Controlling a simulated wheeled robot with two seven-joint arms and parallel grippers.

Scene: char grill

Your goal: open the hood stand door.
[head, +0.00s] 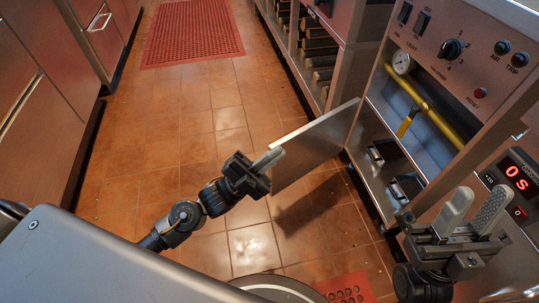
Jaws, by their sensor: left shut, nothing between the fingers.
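The hood stand (470,100) is the steel cabinet at the right with knobs and a gauge. Its door (315,145) is a flat grey metal panel swung out into the aisle, well away from the cabinet front. The open bay shows a yellow pipe (432,113) and dark boxes inside. My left gripper (272,157) is shut and empty at the door's free left edge; I cannot tell whether it touches. My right gripper (481,205) is at the lower right in front of the cabinet, fingers apart and empty.
Steel cabinets (40,90) line the left side. Shelves (315,50) with several rolls stand behind the door. A red mat (193,32) lies far down the aisle and another (348,288) near my base. The tiled floor (165,135) between is clear. A timer display (515,177) is beside my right gripper.

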